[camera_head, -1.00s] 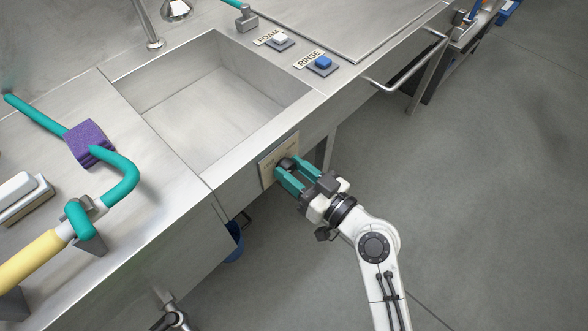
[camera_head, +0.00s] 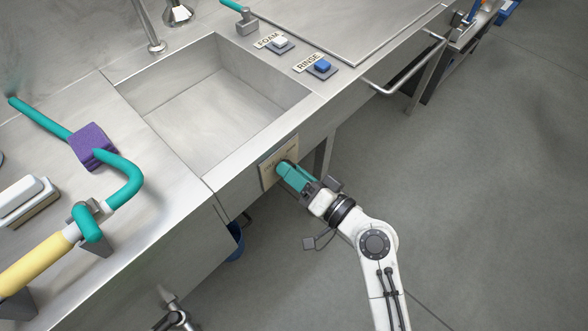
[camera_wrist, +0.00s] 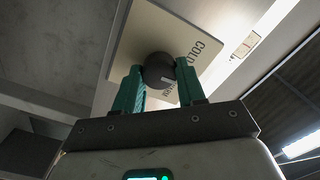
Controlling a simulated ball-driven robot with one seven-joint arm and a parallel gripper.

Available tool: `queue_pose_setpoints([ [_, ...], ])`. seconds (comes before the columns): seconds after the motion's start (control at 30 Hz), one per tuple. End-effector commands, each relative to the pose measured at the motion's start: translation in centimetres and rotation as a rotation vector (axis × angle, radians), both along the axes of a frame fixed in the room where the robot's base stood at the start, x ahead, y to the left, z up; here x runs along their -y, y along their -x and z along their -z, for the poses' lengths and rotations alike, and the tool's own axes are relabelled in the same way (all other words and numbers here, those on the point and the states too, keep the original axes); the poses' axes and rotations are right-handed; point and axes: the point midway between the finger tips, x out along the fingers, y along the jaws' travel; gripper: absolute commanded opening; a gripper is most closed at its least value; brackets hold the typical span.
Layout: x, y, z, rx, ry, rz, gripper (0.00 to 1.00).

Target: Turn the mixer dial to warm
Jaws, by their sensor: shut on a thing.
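The mixer dial is a dark round knob (camera_wrist: 159,71) on a pale plate (camera_wrist: 131,40) in the wrist view. The plate carries the word COLD, and a second label is partly hidden by a finger. In the head view the plate (camera_head: 267,176) is on the front face of the sink counter, and the knob is hidden behind my fingers. My gripper (camera_head: 284,168) has teal fingers, which also show in the wrist view (camera_wrist: 160,82), one on each side of the knob. It is shut on the dial. A small light mark shows on the knob's edge.
The sink basin (camera_head: 215,100) is above the plate. The foam button (camera_head: 280,43) and rinse button (camera_head: 321,67) stand on the counter. A purple sponge (camera_head: 92,146) and a teal hose (camera_head: 125,177) lie at left. A blue bucket (camera_head: 236,243) is below. The floor at right is clear.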

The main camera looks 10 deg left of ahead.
Motion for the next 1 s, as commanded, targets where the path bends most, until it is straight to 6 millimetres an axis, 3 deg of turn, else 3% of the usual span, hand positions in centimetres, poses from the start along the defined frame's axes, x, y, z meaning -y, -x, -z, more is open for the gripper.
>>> queue_pose_setpoints([
  [0.6,0.16,-0.07,-0.03,-0.451,-0.349,0.002,0.09],
  [1.0,0.14,-0.05,0.21,-0.637,-0.494,0.002,0.09],
])
